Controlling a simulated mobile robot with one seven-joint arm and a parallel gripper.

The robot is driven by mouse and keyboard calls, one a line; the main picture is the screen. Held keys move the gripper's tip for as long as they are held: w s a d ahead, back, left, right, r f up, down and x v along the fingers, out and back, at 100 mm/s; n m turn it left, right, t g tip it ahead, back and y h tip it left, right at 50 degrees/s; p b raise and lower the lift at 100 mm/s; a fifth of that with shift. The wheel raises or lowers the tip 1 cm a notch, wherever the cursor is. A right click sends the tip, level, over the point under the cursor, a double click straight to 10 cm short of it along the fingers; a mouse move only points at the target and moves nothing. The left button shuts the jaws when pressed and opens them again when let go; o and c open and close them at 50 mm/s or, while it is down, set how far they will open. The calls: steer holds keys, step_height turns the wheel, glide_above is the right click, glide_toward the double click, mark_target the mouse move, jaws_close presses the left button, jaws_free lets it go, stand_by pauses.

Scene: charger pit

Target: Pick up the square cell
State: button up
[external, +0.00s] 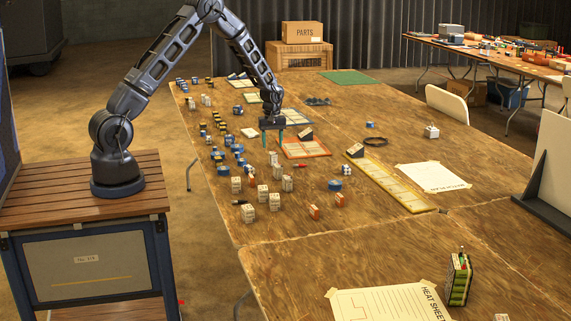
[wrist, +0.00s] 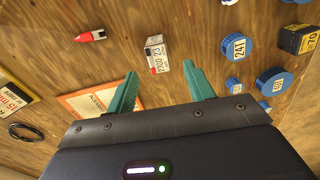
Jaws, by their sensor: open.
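A white box-shaped square cell (wrist: 156,55) with dark printing and a red mark stands on the wooden table in the wrist view, just beyond my fingertips. In the external view a white cell (external: 273,158) stands on the table just in front of my gripper (external: 272,137). Several similar white cells, such as one (external: 236,185), stand nearer the camera. My gripper is open and empty; in the wrist view its teal fingers (wrist: 160,74) are spread, with the cell beyond the gap. I cannot tell the exact height of the fingertips above the table.
Blue round cells (wrist: 235,47) and a black-and-yellow cell (wrist: 299,39) stand to the right in the wrist view. A red-tipped item (wrist: 90,36) lies to the left. An orange-edged mat (external: 305,148) lies beside my gripper. Bare table shows around the cell.

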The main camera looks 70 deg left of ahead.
mark_target(273, 153)
steer(key=shift+w+d+f, duration=0.1)
steer(key=shift+d+f, duration=0.05)
steer(key=shift+f, duration=2.9)
steer(key=c, duration=1.1)
steer(key=shift+c, duration=0.2)
